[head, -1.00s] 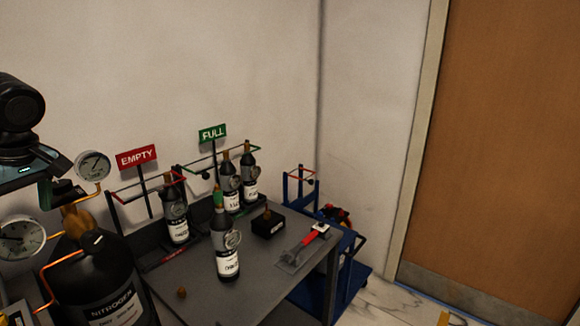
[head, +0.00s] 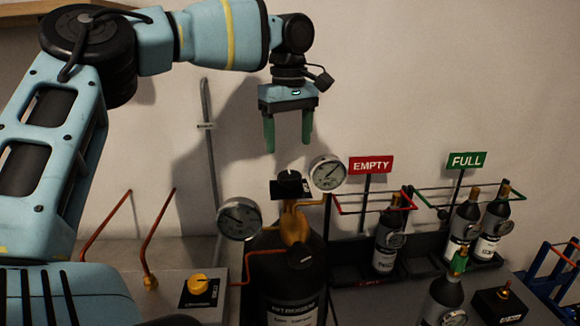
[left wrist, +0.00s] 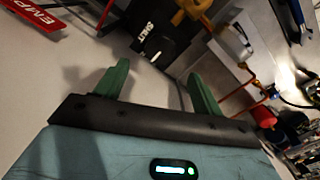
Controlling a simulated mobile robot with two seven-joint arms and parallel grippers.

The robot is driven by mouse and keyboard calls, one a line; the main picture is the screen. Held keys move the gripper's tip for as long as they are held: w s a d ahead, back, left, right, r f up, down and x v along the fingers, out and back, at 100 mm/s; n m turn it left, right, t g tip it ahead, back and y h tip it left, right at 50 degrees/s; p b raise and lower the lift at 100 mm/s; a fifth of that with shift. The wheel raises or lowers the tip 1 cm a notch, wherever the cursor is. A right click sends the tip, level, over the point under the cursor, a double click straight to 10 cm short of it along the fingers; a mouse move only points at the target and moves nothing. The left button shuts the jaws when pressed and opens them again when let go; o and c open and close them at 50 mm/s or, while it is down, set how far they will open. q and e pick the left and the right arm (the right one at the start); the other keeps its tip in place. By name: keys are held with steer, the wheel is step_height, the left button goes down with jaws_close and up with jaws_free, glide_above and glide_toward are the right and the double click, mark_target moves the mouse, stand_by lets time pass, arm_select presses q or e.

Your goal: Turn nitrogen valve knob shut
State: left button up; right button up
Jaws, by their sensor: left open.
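The nitrogen cylinder (head: 290,285) is black with a white label and stands low in the middle of the head view. A black valve knob with a small white mark (head: 290,184) sits on top of its brass valve (head: 294,222). My left gripper (head: 288,148) has green fingers pointing down, open and empty, a little above the knob and apart from it. In the left wrist view, the open fingers (left wrist: 160,68) show with a black part bearing white lettering (left wrist: 148,38) beyond them. My right gripper is not in view.
Two round gauges (head: 239,218) (head: 327,174) flank the valve closely. A yellow knob (head: 197,285) is on a panel at left, with copper pipes (head: 158,235) behind. Small bottles stand by the red EMPTY sign (head: 371,165) and green FULL sign (head: 466,161) at right.

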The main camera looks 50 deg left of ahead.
mark_target(289, 174)
arm_select(q)
steer(key=shift+s+f, duration=0.15)
steer(key=shift+f, duration=0.15)
step_height(289, 174, down, 7)
steer(key=shift+f+p, duration=0.15)
steer(key=shift+p, duration=0.15)
steer(key=shift+c, duration=0.3)
steer(key=c, duration=0.9)
